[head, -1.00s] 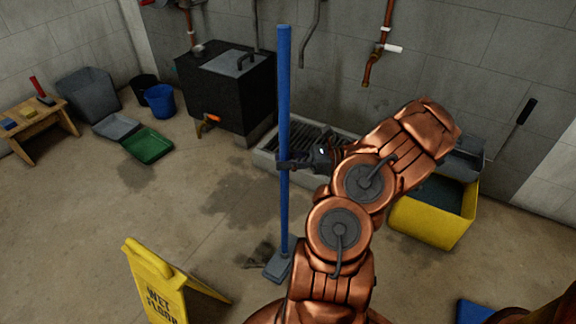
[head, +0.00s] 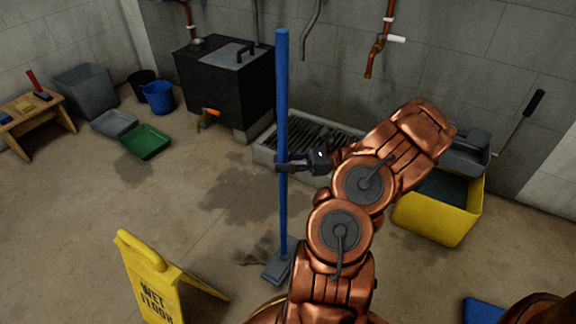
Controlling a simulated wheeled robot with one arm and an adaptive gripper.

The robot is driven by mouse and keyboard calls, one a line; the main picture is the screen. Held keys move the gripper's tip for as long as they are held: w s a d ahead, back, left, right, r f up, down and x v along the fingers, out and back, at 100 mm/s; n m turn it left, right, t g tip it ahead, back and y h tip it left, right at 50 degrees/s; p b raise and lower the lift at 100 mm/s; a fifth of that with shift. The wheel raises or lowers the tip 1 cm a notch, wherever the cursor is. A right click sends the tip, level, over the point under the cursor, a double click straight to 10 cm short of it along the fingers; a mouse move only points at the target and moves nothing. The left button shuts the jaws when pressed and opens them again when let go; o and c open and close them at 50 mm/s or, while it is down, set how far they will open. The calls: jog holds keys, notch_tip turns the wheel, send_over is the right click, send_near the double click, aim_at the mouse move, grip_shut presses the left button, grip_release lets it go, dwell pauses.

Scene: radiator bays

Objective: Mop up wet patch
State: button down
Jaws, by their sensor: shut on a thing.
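My gripper (head: 284,163) is shut on the blue handle of a mop (head: 283,105) and holds it upright. The mop's grey head (head: 277,268) is down at the floor, left of my arm. A dark wet patch (head: 232,190) lies on the concrete floor, behind and left of the mop head, reaching toward the black tank. A smaller dark mark (head: 256,254) shows at the mop head's left edge. I cannot tell whether the mop head presses on the floor.
A yellow wet floor sign (head: 150,275) stands at front left. A black tank (head: 225,85) and a floor grate (head: 310,140) are at the back. A yellow mop bucket (head: 440,215) stands at right. Green tray (head: 146,141), blue bucket (head: 158,97) and wooden stool (head: 38,118) are at left.

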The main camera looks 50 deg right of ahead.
jog(key=w+a, duration=0.2)
jog(key=w, duration=1)
jog(key=w+a+p, duration=0.1)
jog(key=w+a, duration=0.2)
jog(key=w, duration=0.8)
jog(key=w+a+f, duration=0.1)
jog(key=w+a, duration=0.2)
jog(key=w, duration=0.9)
jog(key=shift+w+a, duration=0.15)
jog(key=shift+w, duration=0.2)
jog(key=shift+f, duration=0.5)
jog(key=shift+s, duration=0.15)
jog(key=s+d+p, duration=0.3)
jog(key=s+d, duration=0.2)
jog(key=s, duration=0.6)
jog(key=shift+s+f, duration=0.2)
jog(key=shift+s, duration=0.2)
dwell(1.1)
jog(key=shift+s+d+p, duration=0.2)
jog(key=shift+s+p, duration=0.3)
jog(key=shift+s, duration=0.6)
jog(key=shift+s+d+p, duration=0.2)
jog(key=shift+s+p, duration=0.3)
jog(key=shift+s, duration=0.55)
